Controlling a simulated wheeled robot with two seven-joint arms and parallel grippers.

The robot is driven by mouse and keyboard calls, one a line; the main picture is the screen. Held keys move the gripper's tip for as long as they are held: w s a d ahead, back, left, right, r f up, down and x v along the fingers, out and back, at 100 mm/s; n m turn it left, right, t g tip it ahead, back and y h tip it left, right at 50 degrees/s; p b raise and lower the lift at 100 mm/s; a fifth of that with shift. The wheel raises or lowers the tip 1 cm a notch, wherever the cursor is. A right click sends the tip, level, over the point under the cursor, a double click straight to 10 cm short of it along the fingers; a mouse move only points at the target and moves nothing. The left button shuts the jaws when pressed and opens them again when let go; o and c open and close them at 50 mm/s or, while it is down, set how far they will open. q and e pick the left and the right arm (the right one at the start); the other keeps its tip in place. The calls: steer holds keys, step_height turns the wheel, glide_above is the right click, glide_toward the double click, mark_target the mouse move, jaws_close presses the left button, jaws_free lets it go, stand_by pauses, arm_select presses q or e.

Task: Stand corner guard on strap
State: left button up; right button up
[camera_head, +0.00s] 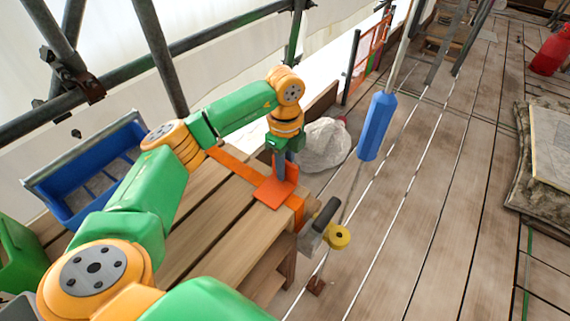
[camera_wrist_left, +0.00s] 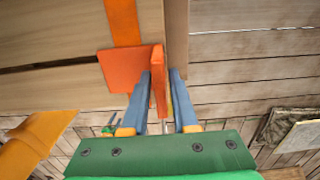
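The orange corner guard (camera_head: 270,195) is L-shaped, at the edge of the wooden table, with one plate flat and the other standing upright. In the left wrist view its flat plate (camera_wrist_left: 122,70) meets the end of the visible strap (camera_wrist_left: 122,22). The orange strap (camera_head: 235,163) runs across the planks, passes the guard and shows again at the table edge. My left gripper (camera_head: 285,165) is down at the guard. Its blue fingers (camera_wrist_left: 161,95) stand either side of the upright plate, with a gap by the right finger. My right gripper is not in view.
A ratchet (camera_head: 325,225) with a black handle and yellow spool hangs by the table edge. A blue pole-like object (camera_head: 376,127) hangs to the right. A blue bin (camera_head: 95,175) stands left, a white sack (camera_head: 325,145) behind. Open plank floor lies right.

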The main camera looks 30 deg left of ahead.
arm_select(q)
steer(key=shift+o, duration=0.6)
steer(key=shift+r, duration=0.1)
step_height(320, 180, up, 4)
steer(key=shift+w+r+b, duration=0.1)
steer(key=shift+b, duration=0.3)
step_height(320, 180, up, 8)
steer(key=p, duration=0.1)
steer(key=shift+p, duration=0.35)
